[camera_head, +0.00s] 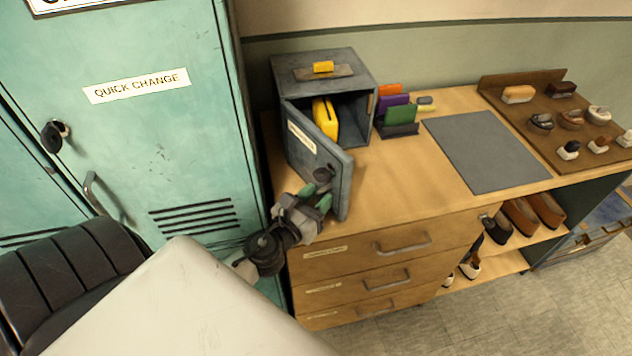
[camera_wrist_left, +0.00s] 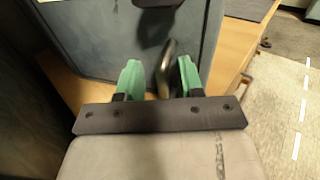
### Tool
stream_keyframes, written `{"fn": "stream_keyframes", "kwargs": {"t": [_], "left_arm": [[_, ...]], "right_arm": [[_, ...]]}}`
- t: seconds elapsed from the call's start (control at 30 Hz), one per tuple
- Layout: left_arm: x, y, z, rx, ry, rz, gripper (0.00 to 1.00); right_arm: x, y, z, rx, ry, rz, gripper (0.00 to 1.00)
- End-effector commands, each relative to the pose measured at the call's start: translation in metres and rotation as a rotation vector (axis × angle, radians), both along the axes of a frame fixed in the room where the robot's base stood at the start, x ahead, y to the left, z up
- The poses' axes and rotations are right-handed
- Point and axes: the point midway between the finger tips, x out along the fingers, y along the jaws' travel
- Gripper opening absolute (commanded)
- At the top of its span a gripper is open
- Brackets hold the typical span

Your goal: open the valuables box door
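The grey valuables box (camera_head: 315,62) stands on the wooden counter against the wall. Its labelled door (camera_head: 318,150) is swung well open toward the front, and a yellow object (camera_head: 326,117) shows inside. My left gripper (camera_head: 316,196) is at the outer face of the door, by its dark knob (camera_head: 322,175). In the left wrist view my gripper's green fingers (camera_wrist_left: 158,80) are spread apart, with the metal handle (camera_wrist_left: 166,62) between them, closer to the right finger. The door face (camera_wrist_left: 100,35) shows behind them. My right gripper is in neither view.
Green lockers (camera_head: 150,130) stand to the left, close to my arm. Coloured cards in a holder (camera_head: 398,130), a grey mat (camera_head: 485,150) and a brush board (camera_head: 560,130) lie right of the box. Drawers (camera_head: 390,260) are below.

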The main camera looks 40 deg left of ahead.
Motion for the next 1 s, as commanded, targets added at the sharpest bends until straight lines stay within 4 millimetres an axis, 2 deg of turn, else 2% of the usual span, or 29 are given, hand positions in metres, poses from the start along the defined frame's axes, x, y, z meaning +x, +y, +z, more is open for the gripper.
{"fn": "stream_keyframes", "kwargs": {"t": [0.17,0.27,0.7,1.0], "left_arm": [[-0.003,-0.001,-0.002,0.000,0.002,-0.002,0.37],[-0.012,-0.001,-0.004,0.000,0.003,-0.002,0.37],[-0.087,-0.001,-0.005,-0.001,0.003,0.001,0.37],[-0.108,0.000,-0.001,0.000,0.001,0.001,0.37]], "right_arm": [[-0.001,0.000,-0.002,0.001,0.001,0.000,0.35],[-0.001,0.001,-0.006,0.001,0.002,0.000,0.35],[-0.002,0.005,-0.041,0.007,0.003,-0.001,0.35],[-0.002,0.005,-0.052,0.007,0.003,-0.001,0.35]]}}
